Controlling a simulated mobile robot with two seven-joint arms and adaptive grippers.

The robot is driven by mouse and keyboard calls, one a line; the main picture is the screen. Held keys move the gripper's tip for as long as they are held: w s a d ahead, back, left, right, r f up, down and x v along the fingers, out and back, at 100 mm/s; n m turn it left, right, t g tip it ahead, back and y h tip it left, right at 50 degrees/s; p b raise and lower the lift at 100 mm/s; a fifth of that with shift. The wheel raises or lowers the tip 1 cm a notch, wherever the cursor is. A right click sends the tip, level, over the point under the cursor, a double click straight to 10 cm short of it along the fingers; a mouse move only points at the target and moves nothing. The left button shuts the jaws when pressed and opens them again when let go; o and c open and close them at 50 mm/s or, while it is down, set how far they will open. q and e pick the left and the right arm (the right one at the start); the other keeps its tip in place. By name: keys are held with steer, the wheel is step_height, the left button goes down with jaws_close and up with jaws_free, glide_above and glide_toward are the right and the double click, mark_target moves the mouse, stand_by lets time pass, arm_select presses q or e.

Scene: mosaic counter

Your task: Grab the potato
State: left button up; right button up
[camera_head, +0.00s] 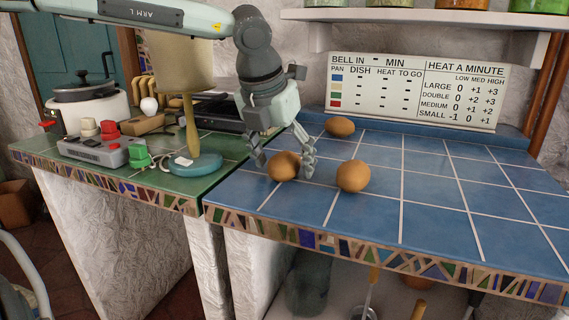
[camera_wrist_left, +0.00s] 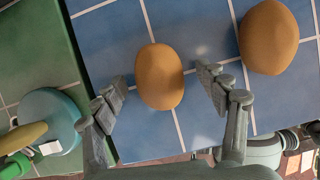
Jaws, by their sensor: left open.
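Three brown potatoes lie on the blue tiled counter (camera_head: 440,200). The nearest-left potato (camera_head: 284,166) sits between the fingers of my left gripper (camera_head: 281,170), which is open and pointing down. In the left wrist view this potato (camera_wrist_left: 160,77) lies just beyond and between the open fingertips (camera_wrist_left: 160,82), with a gap on each side. A second potato (camera_head: 353,176) lies to the right of the gripper; it also shows in the left wrist view (camera_wrist_left: 269,37). A third potato (camera_head: 340,126) lies farther back. My right gripper is not in view.
A green tiled counter (camera_head: 205,185) adjoins on the left. It holds a blue-based stand (camera_head: 195,167), a control box with coloured knobs (camera_head: 92,150) and a pot (camera_head: 82,90). A sign board (camera_head: 416,92) stands at the back. The right side of the blue counter is clear.

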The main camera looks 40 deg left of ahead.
arm_select(q)
steer(key=c, duration=1.4)
steer(key=shift+o, duration=0.2)
